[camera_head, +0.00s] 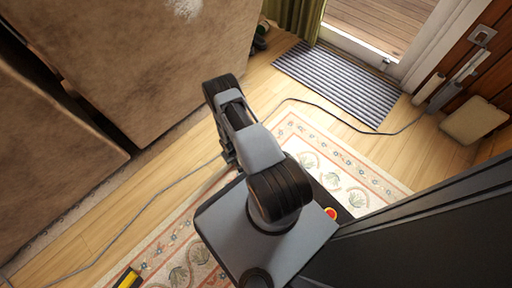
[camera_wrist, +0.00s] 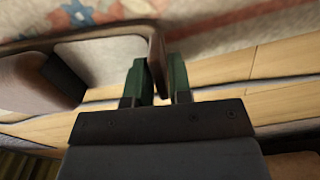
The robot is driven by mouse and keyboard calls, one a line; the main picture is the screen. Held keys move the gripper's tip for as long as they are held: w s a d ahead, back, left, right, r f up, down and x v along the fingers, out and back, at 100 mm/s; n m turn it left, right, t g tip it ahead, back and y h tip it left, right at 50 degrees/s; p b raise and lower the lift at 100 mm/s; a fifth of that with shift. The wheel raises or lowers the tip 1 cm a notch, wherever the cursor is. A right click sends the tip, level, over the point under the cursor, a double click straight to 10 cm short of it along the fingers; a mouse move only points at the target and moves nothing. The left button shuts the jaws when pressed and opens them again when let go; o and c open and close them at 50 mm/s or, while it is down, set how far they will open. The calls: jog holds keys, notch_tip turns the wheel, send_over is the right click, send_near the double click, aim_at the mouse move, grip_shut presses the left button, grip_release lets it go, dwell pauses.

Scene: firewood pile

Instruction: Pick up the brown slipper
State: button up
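The brown slipper (camera_wrist: 95,58) fills the left part of the wrist view, with a pale insole, a thin brown rim and a dark brown strap at the far left. My gripper (camera_wrist: 160,75) has its two green fingers on either side of the slipper's upright brown end. Both fingers appear to touch it, one on the inner side and one on the outer side. In the head view my arm hides the slipper and most of the gripper. The slipper's underside is hidden, and I cannot tell its height above the floor.
A large brown sofa-like piece (camera_head: 130,60) stands at left. A striped mat (camera_head: 338,82) lies by the glass door. Dark shoes (camera_head: 262,36) are near the curtain.

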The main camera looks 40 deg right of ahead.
grip_shut()
jog(key=shift+r, duration=0.1)
